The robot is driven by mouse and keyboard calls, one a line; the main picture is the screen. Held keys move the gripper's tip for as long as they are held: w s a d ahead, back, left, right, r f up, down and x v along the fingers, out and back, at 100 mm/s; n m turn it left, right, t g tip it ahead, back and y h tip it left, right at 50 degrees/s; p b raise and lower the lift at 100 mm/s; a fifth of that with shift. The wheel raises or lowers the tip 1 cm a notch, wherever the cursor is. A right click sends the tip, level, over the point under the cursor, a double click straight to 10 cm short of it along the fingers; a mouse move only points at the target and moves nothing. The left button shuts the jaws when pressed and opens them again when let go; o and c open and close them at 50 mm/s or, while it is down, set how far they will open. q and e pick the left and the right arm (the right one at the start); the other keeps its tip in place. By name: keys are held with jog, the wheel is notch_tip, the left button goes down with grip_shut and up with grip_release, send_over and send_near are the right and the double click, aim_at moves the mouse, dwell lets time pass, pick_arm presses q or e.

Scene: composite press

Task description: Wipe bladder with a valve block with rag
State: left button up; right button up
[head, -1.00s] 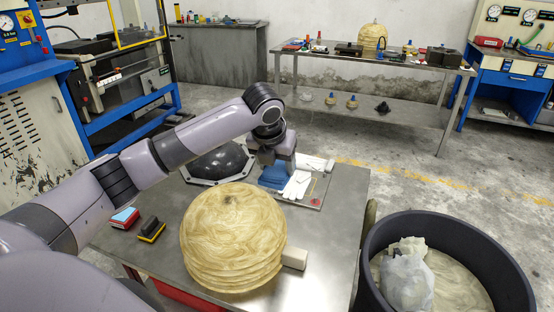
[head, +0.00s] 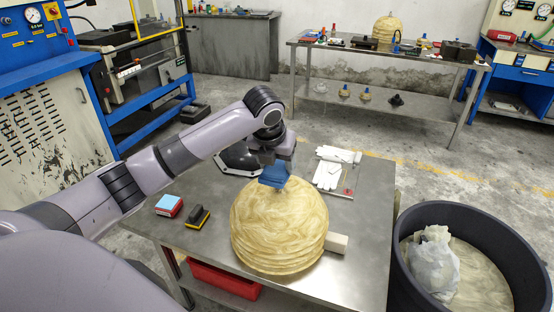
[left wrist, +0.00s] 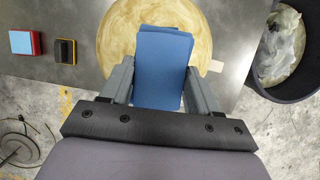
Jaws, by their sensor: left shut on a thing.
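The bladder (head: 280,232) is a pale, wood-grained dome with a ribbed lower edge, standing on the metal table. A light valve block (head: 338,243) sticks out at its right side. My left gripper (head: 272,172) is over the far top of the bladder, shut on a folded blue rag (head: 274,177). In the left wrist view the rag (left wrist: 162,68) lies between the two fingers, with the bladder (left wrist: 117,45) behind it. The rag appears at or just above the bladder's top; I cannot tell whether it touches. My right gripper is out of view.
On the table (head: 210,245) are a red-and-blue block (head: 169,206) and a black-and-yellow block (head: 197,216) at left. White gloves (head: 328,175) lie on a tray at the back right. A large black bin (head: 405,250) stands at right.

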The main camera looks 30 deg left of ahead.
pick_arm(q)
jog(key=shift+s+f, duration=0.1)
jog(key=shift+f, duration=2.8)
jog(key=shift+f, duration=0.6)
jog(key=shift+w+a+f, duration=0.1)
jog(key=shift+w+a, duration=0.15)
jog(key=shift+w, duration=0.7)
jog(key=shift+w+a, duration=0.25)
jog(key=shift+w, duration=0.7)
jog(key=shift+s, duration=0.15)
jog(key=shift+s+d, duration=0.25)
jog(key=shift+s, duration=0.6)
jog(key=shift+s+d+f, duration=0.1)
jog(key=shift+s+d, duration=0.1)
jog(key=shift+s, duration=0.75)
